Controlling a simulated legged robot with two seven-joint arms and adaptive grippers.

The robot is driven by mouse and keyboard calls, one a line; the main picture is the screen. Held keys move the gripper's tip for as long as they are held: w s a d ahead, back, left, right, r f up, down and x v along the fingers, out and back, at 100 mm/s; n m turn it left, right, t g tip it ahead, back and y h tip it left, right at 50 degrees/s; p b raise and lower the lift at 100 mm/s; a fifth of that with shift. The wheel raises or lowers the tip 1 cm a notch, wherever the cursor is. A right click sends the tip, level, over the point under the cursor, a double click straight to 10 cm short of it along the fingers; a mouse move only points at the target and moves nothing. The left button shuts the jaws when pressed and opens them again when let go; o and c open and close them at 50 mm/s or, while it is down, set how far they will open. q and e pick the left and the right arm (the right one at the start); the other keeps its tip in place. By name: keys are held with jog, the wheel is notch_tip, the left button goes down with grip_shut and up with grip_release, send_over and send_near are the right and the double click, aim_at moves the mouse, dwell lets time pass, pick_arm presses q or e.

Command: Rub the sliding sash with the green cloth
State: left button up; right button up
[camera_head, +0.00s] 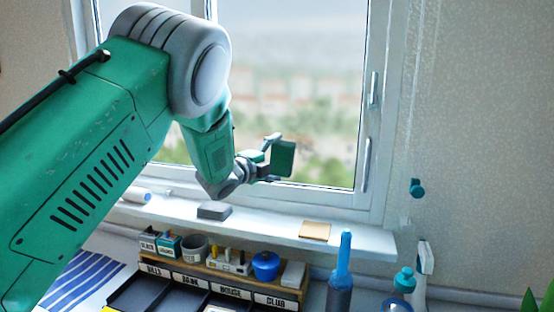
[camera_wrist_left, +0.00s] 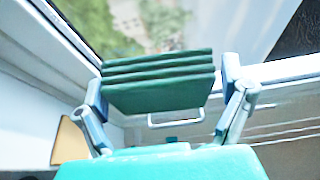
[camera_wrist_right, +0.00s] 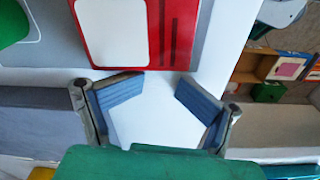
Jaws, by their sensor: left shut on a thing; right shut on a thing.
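The green cloth (camera_head: 283,158) is a folded dark green pad, held upright in my left gripper (camera_head: 268,161) in front of the window glass. In the left wrist view the cloth (camera_wrist_left: 160,82) shows stacked folds between the two fingers. The window's white sash (camera_head: 376,130) has a metal handle (camera_head: 367,165) on its right side. The cloth is left of this handle; whether it touches the window I cannot tell. My right gripper (camera_wrist_right: 160,92) shows only in the right wrist view, its blue pads apart on either side of a white thing (camera_wrist_right: 150,122).
Below the window is a white sill (camera_head: 265,222) with a grey block (camera_head: 214,211) and a tan pad (camera_head: 315,231). A red and white thing (camera_wrist_right: 140,35) shows in the right wrist view.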

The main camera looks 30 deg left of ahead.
jog(key=shift+d, duration=0.1)
pick_arm(q)
jog(key=shift+s+d, duration=0.2)
jog(key=shift+s, duration=0.55)
jog(key=shift+s+d, duration=0.15)
jog(key=shift+s, duration=0.6)
pick_arm(e)
jog(key=shift+f, duration=0.2)
pick_arm(q)
jog(key=shift+r, duration=0.15)
pick_arm(e)
jog(key=shift+r, duration=0.1)
